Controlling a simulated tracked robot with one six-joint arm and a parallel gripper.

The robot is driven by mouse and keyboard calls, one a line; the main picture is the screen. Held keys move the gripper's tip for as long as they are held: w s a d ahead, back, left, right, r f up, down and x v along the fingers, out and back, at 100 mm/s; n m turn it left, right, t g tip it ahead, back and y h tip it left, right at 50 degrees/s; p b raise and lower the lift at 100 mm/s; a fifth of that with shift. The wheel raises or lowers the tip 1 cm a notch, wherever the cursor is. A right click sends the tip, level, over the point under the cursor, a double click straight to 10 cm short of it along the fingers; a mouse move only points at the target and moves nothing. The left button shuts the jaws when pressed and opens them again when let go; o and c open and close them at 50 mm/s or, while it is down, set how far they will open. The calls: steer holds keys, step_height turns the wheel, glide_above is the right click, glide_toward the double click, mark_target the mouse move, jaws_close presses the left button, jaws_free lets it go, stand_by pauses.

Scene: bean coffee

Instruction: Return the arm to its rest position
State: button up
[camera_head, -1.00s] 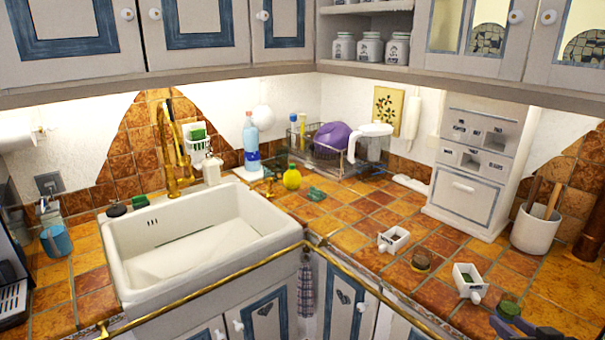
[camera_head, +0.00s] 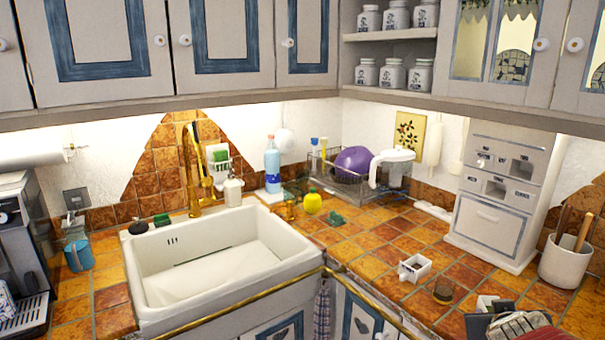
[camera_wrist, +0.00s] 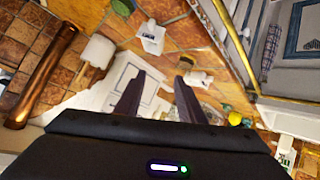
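My gripper (camera_wrist: 159,77) shows in the wrist view as two dark fingers standing apart, with nothing between them. It is open and empty, pointing over the tiled counter towards the white drawer cabinet (camera_wrist: 128,88).
The cabinet (camera_head: 496,215) stands at the right of the counter, next to a white utensil crock (camera_head: 565,262). The sink (camera_head: 215,262) is left. Wall cupboards (camera_head: 232,45) hang above.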

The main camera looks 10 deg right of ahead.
steer(key=s+a+n+g+y, duration=0.1)
steer(key=s+a+y, duration=0.2)
steer(key=a, duration=1.2)
steer(key=s+a+n+g+y, duration=0.2)
steer(key=s+a+y, duration=0.2)
steer(key=a, duration=1)
steer(key=s, duration=0.3)
steer(key=shift+a+r, duration=0.25)
steer(key=shift+a, duration=0.15)
steer(key=shift+c, duration=0.6)
steer(key=shift+d, duration=0.1)
